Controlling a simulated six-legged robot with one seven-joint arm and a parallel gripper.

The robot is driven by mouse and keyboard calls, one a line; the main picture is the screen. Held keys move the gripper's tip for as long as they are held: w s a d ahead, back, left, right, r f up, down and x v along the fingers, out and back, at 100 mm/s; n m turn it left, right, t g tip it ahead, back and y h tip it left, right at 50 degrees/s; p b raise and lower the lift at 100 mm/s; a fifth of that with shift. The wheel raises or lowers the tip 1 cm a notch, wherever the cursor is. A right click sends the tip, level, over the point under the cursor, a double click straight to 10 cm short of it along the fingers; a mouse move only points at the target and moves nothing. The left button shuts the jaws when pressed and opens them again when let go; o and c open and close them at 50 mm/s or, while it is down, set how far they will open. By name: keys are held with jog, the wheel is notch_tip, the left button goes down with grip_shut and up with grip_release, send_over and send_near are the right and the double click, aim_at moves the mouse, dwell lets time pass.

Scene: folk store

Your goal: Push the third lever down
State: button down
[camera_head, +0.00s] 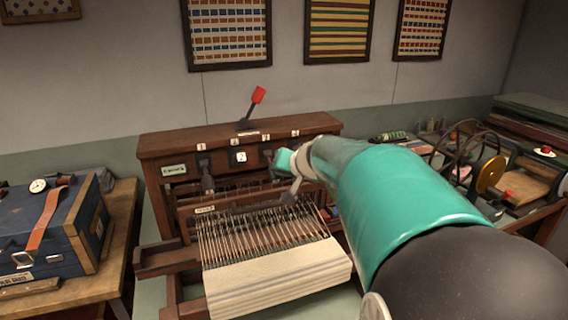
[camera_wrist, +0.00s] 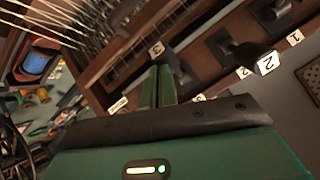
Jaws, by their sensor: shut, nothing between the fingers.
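A wooden loom (camera_head: 160,143) stands on the table with small numbered labels along its upper beam. A dark lever (camera_wrist: 235,46) projects near the label 2 (camera_wrist: 267,62). In the head view a dark lever (camera_head: 207,182) hangs down at the left. My gripper (camera_wrist: 161,70) is shut and empty at the loom's upper front; it also shows in the head view (camera_head: 284,163).
A red-tipped lever (camera_head: 257,96) stands up from the loom's top. Stretched threads (camera_head: 260,228) and cloth (camera_head: 275,278) lie below the front. A blue case (camera_head: 50,228) is at left. A wheeled device (camera_head: 488,175) stands at right, beyond my arm.

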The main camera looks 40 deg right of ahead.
notch_tip(320, 180, down, 2)
jog(key=shift+a, duration=0.2)
dwell(0.6)
jog(key=s+d+r, duration=0.2)
jog(key=s+r, duration=0.2)
jog(key=s+a+f, duration=0.1)
jog(key=s+f, duration=0.1)
jog(key=s, duration=0.6)
jog(key=shift+a+f, duration=0.15)
jog(key=shift+f, duration=0.1)
jog(key=shift+w+a, duration=0.1)
dwell(0.4)
